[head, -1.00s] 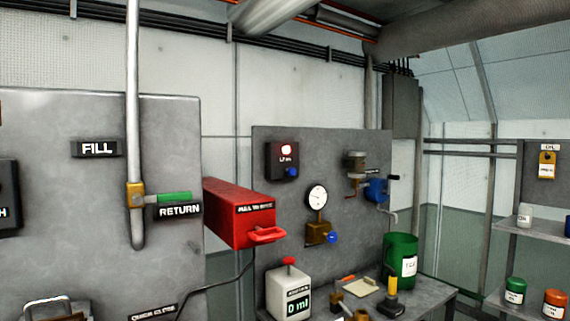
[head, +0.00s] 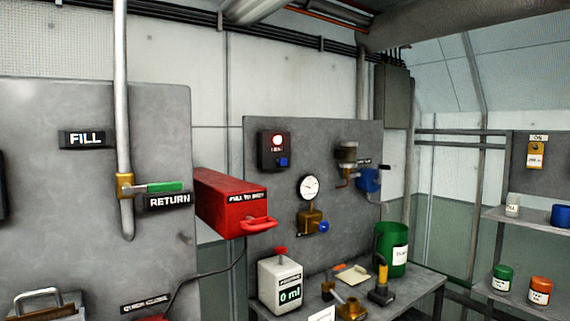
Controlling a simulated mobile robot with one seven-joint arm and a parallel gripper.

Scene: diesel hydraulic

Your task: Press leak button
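A small dark box (head: 267,155) is mounted on the upper left of the grey panel (head: 353,132) behind the bench. My gripper is not in view, and nothing stands in front of the box.
A red box with a handle (head: 231,203) juts out left of the panel. A gauge (head: 309,187) and a brass valve with a blue knob (head: 312,222) are below the dark box. The bench (head: 425,287) holds a white canister (head: 280,286), a green container (head: 391,250) and tools.

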